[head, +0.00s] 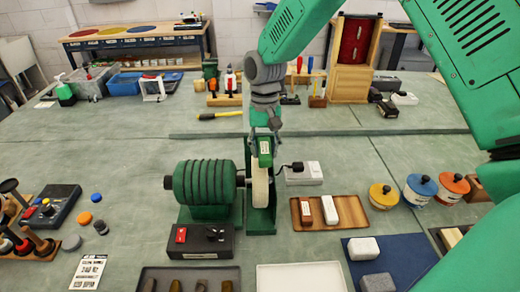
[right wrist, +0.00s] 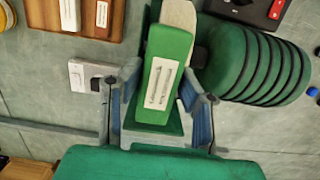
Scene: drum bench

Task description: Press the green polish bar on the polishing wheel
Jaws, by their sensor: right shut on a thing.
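The green polish bar (head: 265,149), with a white label, is upright in my right gripper (head: 265,122). The right wrist view shows the bar (right wrist: 165,75) between the two fingers of that gripper (right wrist: 158,84). The polishing wheel (head: 260,188) is a pale disc beside the green ribbed motor (head: 205,182). The bar is at the wheel's upper edge in the head view. In the right wrist view the wheel (right wrist: 179,13) shows just beyond the bar's far end. I cannot tell whether they touch. My left gripper is not in view.
A black switch box (head: 201,241) stands in front of the motor. A wooden tray (head: 327,212) with two bars lies right of the wheel, near a white-and-grey block (head: 303,174). Lidded jars (head: 420,190) stand further right. A dark tray (head: 190,280) lies in front.

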